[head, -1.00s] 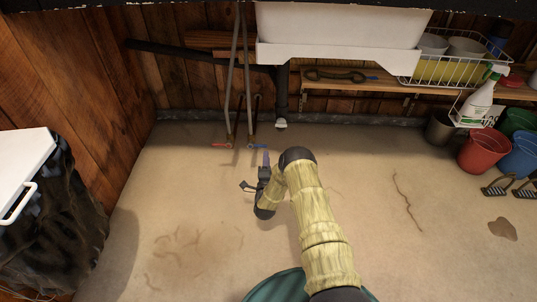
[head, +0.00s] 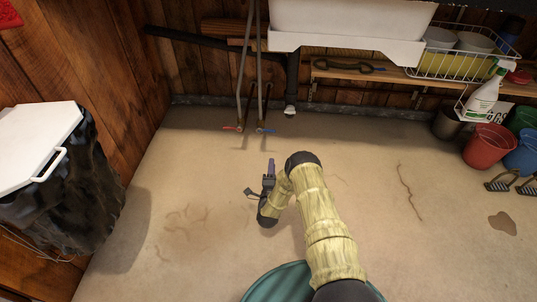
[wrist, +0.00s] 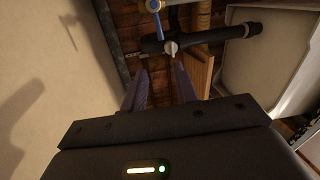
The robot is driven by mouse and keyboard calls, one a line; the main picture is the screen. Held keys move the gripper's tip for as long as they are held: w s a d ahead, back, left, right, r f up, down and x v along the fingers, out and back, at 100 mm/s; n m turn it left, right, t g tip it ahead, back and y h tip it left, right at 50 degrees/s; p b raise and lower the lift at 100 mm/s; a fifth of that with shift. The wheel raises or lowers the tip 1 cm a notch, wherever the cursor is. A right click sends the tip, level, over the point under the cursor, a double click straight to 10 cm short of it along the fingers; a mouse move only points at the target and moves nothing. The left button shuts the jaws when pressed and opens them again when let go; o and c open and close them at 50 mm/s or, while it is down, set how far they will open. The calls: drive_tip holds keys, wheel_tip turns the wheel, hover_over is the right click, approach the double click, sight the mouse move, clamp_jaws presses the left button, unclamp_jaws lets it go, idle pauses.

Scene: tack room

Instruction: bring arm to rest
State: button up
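My gripper (head: 270,167) is at the end of my yellow-sleeved arm, held above the bare floor in the middle of the head view. In the wrist view its two purple fingers (wrist: 160,88) stand apart with nothing between them. The arm is bent, its elbow raised, with the forearm pointing back down to the gripper. The gripper touches nothing that I can see.
Pipes with a red valve handle (head: 232,128) and a blue one (head: 265,131) stand ahead under the white sink (head: 345,48). A white-lidded bin (head: 38,135) is at left. A red bucket (head: 487,145) and others stand at right. The central floor is clear.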

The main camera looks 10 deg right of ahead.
drive_tip(key=w+a+r+n+g+y+p, duration=0.2)
drive_tip(key=w+r+n+y, duration=0.15)
drive_tip(key=r, duration=0.35)
drive_tip(key=w+a+r+n+g+y+p, duration=0.1)
drive_tip(key=w+a+r+n+y+p, duration=0.2)
drive_tip(key=r, duration=0.4)
drive_tip(key=s+r+n+g+p, duration=0.4)
drive_tip(key=r+n, duration=0.2)
drive_tip(key=r, duration=0.7)
drive_tip(key=s+d+r+n+g+p, duration=0.1)
drive_tip(key=s+r+n+g+p, duration=0.2)
drive_tip(key=s+r, duration=0.65)
drive_tip(key=s+d+r+n+g+p, duration=0.15)
drive_tip(key=s+r+g+p, duration=0.35)
drive_tip(key=s, duration=0.8)
drive_tip(key=s+d+r+n+g+p, duration=0.1)
drive_tip(key=s+r+n+g+p, duration=0.15)
drive_tip(key=s+r, duration=0.7)
wheel_tip(320, 180, up, 36)
drive_tip(key=s+p, duration=0.1)
drive_tip(key=p, duration=3.5)
drive_tip(key=shift+s+a+n+t+p, duration=0.15)
drive_tip(key=shift+s+n+t+p, duration=0.05)
drive_tip(key=shift+n+t+p, duration=0.2)
drive_tip(key=shift+o, duration=0.5)
drive_tip(key=shift+h, duration=0.25)
